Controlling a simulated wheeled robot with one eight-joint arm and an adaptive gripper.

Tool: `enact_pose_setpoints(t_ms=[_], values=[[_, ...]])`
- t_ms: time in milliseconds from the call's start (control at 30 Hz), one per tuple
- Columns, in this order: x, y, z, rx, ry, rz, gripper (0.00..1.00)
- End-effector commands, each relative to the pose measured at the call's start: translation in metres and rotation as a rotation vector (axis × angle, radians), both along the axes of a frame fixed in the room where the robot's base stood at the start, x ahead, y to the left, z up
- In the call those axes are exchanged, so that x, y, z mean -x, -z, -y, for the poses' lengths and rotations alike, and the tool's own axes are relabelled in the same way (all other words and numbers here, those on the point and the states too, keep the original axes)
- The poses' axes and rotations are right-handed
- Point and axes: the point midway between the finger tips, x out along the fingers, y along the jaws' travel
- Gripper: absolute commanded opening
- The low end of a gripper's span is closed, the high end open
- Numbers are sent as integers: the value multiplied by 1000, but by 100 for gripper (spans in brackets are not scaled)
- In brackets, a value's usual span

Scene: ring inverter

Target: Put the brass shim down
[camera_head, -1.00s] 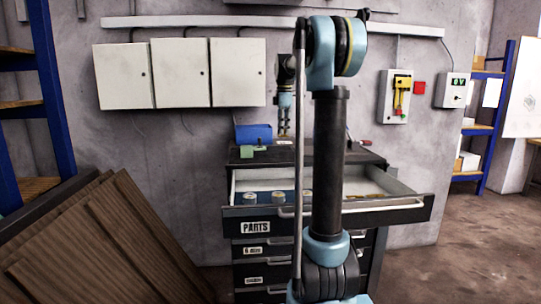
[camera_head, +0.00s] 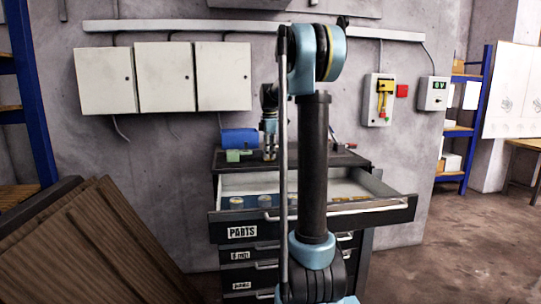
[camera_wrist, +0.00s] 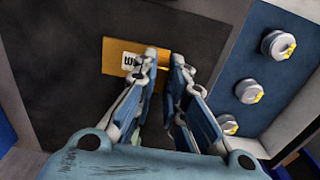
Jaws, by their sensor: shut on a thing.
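The brass shim (camera_wrist: 122,56) is a flat, brass-coloured plate with a white label marked in black. In the wrist view it lies against the dark cabinet top, its right end reaching between the fingertips. My gripper (camera_wrist: 165,62) is shut on that end. I cannot tell whether the shim touches the surface. In the head view my gripper (camera_head: 270,157) is low at the cabinet top (camera_head: 335,158), right of a green block (camera_head: 236,155). The shim cannot be made out there.
A blue bin (camera_head: 239,137) stands at the back left of the cabinet top. The PARTS drawer (camera_head: 242,217) is open in front. Several round metal pieces (camera_wrist: 278,44) with yellow marks show at right in the wrist view. Brown panels (camera_head: 90,245) lean at left.

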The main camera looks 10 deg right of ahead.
Motion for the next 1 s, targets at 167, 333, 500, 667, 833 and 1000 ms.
enact_pose_setpoints(t_ms=[167, 333, 500, 667, 833, 1000], values=[[0, 1, 0, 0, 0, 0, 25], [0, 1, 0, 0, 0, 0, 32], [0, 1, 0, 0, 0, 0, 32], [0, -6, 0, 0, 0, 0, 32], [0, -31, 0, 0, 1, 0, 32], [0, -64, 1, 0, 1, 0, 32]])
